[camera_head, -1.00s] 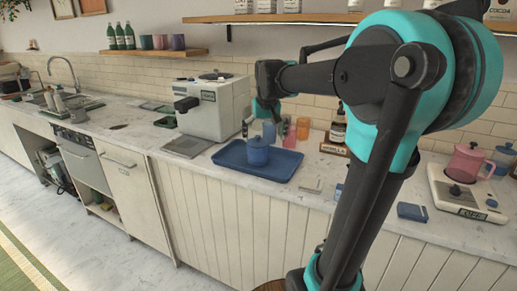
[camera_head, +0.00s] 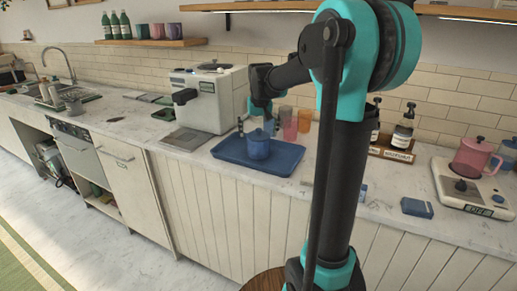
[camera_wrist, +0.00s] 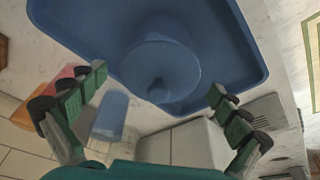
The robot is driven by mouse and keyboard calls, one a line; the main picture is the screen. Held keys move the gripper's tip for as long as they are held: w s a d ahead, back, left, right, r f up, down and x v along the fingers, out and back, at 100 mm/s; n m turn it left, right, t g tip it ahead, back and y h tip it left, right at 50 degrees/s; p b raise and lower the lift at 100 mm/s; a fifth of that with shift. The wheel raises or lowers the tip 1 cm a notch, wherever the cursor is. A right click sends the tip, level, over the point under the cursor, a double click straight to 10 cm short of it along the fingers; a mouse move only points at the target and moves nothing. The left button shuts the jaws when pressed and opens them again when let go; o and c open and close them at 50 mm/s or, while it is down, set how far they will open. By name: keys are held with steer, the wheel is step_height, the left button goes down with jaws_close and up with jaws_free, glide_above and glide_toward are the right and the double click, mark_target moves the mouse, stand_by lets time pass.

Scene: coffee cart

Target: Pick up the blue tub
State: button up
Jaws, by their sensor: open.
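The blue tub (camera_head: 258,146), a round lidded pot with a small knob on top, stands upright on a blue tray (camera_head: 228,152) on the counter. In the wrist view the tub (camera_wrist: 160,68) is seen from above, knob towards me, inside the tray (camera_wrist: 75,22). My gripper (camera_head: 258,124) is just above the tub, pointing down. In the wrist view my gripper (camera_wrist: 158,86) is open and empty, with one green-padded finger to each side of the tub's knob. The exact gap above the tub is hard to tell.
Orange and pink cups (camera_head: 290,127) stand close behind the tray, with a translucent blue cup (camera_wrist: 110,114) near a finger. A white coffee machine (camera_head: 215,100) is to the left.

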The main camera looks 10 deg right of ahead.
steer(key=shift+x, duration=2.75)
steer(key=c, duration=1.6)
